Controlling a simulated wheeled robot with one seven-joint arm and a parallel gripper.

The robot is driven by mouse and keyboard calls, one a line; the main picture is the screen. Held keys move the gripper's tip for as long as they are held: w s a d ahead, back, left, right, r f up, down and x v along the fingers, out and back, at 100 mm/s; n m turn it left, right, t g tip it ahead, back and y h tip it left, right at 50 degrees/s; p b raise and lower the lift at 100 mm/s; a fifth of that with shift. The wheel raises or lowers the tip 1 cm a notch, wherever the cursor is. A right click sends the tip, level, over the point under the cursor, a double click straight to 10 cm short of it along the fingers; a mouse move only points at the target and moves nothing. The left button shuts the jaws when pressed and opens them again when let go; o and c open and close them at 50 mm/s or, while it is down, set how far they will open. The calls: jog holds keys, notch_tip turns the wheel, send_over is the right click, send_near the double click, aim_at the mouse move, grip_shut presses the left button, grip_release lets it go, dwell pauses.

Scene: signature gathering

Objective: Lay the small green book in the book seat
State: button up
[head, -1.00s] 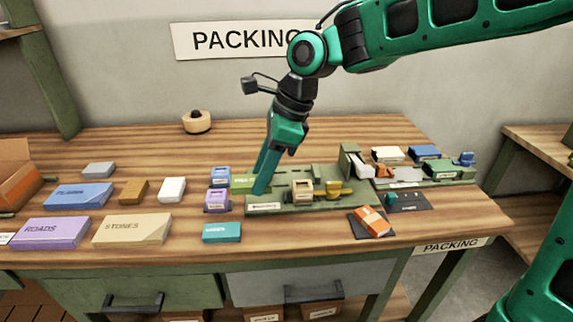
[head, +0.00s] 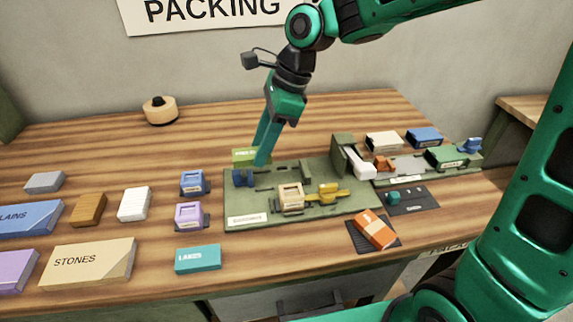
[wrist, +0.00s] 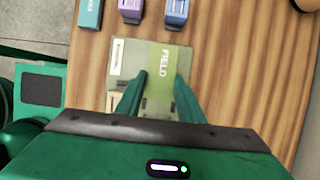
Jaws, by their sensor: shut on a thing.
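My gripper (head: 256,158) is shut on the small green book (head: 243,155), over the back left corner of the green board (head: 238,208). In the wrist view the book (wrist: 163,62), lettered FIELD, shows between the fingertips (wrist: 160,80) and overlaps one side of the board (wrist: 117,88). A finger covers part of the book in the head view. I cannot tell whether the book touches the board. No seat on the board is clearly marked as the book seat, and the area by the fingers is partly hidden.
The board carries a dark blue piece (head: 241,178), a tan block (head: 290,197) and a yellow piece (head: 327,194). Blue (head: 194,182) and purple (head: 190,216) stamp-like blocks stand left of it. A teal LAKES box (head: 198,259) and orange bundle (head: 374,230) lie in front.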

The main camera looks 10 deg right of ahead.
send_over(284, 178)
jog(key=d, duration=0.1)
jog(key=f, duration=0.4)
jog(key=shift+w+d, duration=0.1)
jog(key=shift+d, duration=0.1)
jog(key=shift+f, duration=1.95)
jog(key=o, duration=1)
jog(key=shift+f, duration=0.1)
jog(key=shift+o, duration=0.3)
jog(key=v, duration=1.2)
